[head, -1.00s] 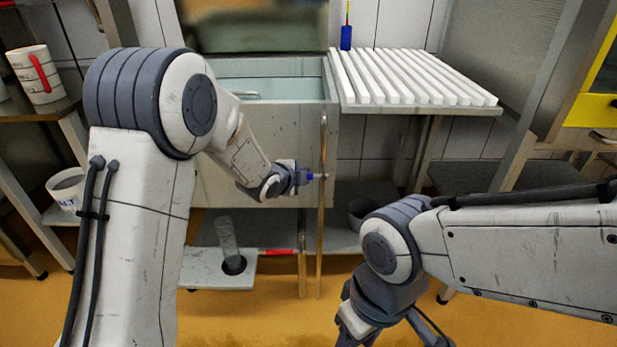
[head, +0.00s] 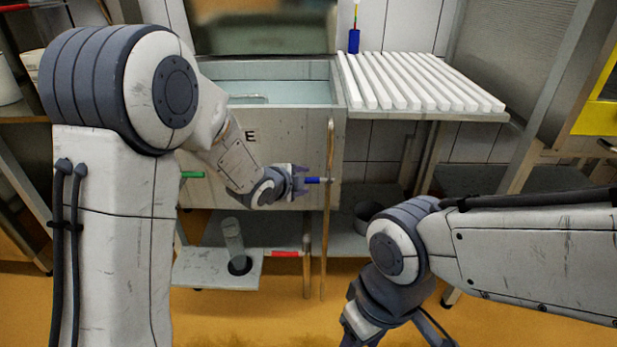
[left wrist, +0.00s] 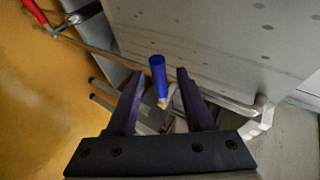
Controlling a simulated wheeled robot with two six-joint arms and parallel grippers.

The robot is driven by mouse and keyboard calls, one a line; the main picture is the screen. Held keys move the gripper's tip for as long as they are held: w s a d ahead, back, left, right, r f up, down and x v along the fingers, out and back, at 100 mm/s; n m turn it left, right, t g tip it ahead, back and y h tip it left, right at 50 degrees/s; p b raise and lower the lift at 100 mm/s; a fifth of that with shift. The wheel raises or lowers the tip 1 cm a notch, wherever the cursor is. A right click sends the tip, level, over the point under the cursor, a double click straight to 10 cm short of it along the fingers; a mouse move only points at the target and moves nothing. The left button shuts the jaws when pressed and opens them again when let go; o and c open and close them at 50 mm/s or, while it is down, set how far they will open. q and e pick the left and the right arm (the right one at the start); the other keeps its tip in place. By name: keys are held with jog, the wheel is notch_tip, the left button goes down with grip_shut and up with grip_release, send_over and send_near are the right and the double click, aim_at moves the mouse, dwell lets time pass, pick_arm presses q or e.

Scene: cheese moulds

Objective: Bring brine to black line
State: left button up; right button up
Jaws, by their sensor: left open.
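The brine vat (head: 225,125) is a grey metal tank with pale liquid (head: 290,93) inside. A blue valve handle (head: 316,180) sticks out at its front right, beside a vertical copper pipe (head: 327,220). My left gripper (head: 303,178) is open at the handle. In the left wrist view the blue handle (left wrist: 157,75) stands between the spread fingers of the left gripper (left wrist: 160,85), with no clear contact. My right gripper (head: 385,340) hangs low at the bottom edge, partly cut off, so its jaws are unclear. No black line can be made out.
A clear cylinder (head: 233,238) stands on a low grey shelf (head: 195,270), near a red handle (head: 286,254). A green handle (head: 192,175) is at the vat's left. A white slatted rack (head: 420,80) with a blue-based instrument (head: 354,41) is at right.

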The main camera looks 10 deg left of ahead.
pick_arm(q)
jog(key=p+v, duration=0.1)
jog(key=v, duration=0.4)
jog(key=shift+s+a+r, duration=0.1)
jog(key=shift+s+r, duration=0.05)
jog(key=shift+s, duration=0.05)
dwell(0.8)
jog(key=s+d+n+g+y+p, duration=0.15)
jog(key=s+n+g, duration=0.45)
jog(key=s, duration=1.1)
jog(key=s+d+n+g+y, duration=0.25)
jog(key=s+n+g, duration=0.3)
jog(key=s, duration=1.15)
notch_tip(320, 180, up, 33)
jog(key=p, duration=3.2)
jog(key=shift+w+d+n+h, duration=0.3)
jog(key=shift+w+n+h, duration=0.05)
jog(key=shift+n+h, duration=0.1)
